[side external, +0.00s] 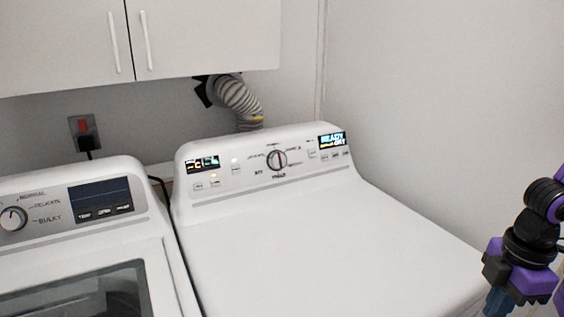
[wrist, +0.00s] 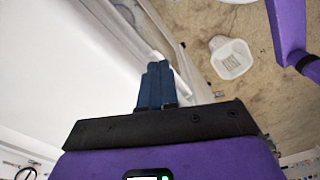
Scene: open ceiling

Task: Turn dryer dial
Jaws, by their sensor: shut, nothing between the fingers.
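The dryer (side external: 300,245) is the white machine on the right in the side external view. Its dial (side external: 277,160) is a round knob in the middle of the raised back panel, with printed labels around it. My gripper (side external: 494,303) is at the lower right of that view, beyond the dryer's right front edge and well away from the dial. In the wrist view the blue fingers (wrist: 156,84) are together with nothing between them and point down past the dryer's white side. The dial cannot be made out in the wrist view.
A washer (side external: 75,240) with its own dial (side external: 13,218) stands left of the dryer. Cabinets (side external: 200,35) hang above, and a hose (side external: 238,100) rises behind the dryer. The dryer top is clear. A white basket (wrist: 231,58) sits on the brown floor.

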